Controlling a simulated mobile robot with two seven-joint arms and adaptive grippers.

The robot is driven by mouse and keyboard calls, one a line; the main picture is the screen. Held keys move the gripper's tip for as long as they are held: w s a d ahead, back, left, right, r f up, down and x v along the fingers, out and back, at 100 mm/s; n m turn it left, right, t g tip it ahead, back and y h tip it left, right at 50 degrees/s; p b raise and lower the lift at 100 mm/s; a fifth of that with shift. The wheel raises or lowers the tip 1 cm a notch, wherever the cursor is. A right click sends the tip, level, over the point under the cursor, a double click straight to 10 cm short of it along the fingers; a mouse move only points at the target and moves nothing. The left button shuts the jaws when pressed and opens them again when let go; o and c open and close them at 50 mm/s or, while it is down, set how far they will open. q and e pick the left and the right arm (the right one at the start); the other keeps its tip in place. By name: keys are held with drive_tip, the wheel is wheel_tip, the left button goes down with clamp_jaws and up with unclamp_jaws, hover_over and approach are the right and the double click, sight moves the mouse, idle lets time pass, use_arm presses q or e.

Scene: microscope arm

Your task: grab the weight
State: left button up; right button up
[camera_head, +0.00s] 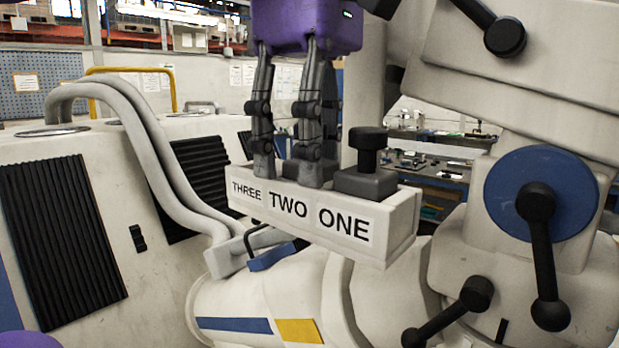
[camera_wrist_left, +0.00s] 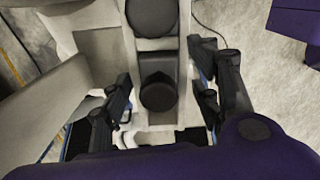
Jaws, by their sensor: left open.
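A white holder (camera_head: 408,232) bears the labels THREE, TWO and ONE. A dark weight with a knob (camera_head: 366,170) stands upright at ONE. My left gripper (camera_head: 288,168) points down over the TWO and THREE end, its fingers open. In the left wrist view, a round dark weight top (camera_wrist_left: 158,93) lies between the fingers of the left gripper (camera_wrist_left: 160,88), with gaps at both sides. Another round dark top (camera_wrist_left: 151,14) lies beyond it. In the head view the fingers mostly hide the weight between them.
The holder sits on a large white jointed arm with a blue disc (camera_head: 512,205) and black handles (camera_head: 541,260) at the right. Grey pipes (camera_head: 160,150) and a white cabinet (camera_head: 130,200) stand at the left. A workbench (camera_head: 440,190) is behind.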

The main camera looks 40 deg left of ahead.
use_arm(q)
clamp_jaws()
drive_tip(key=shift+r, duration=0.1)
idle(0.4)
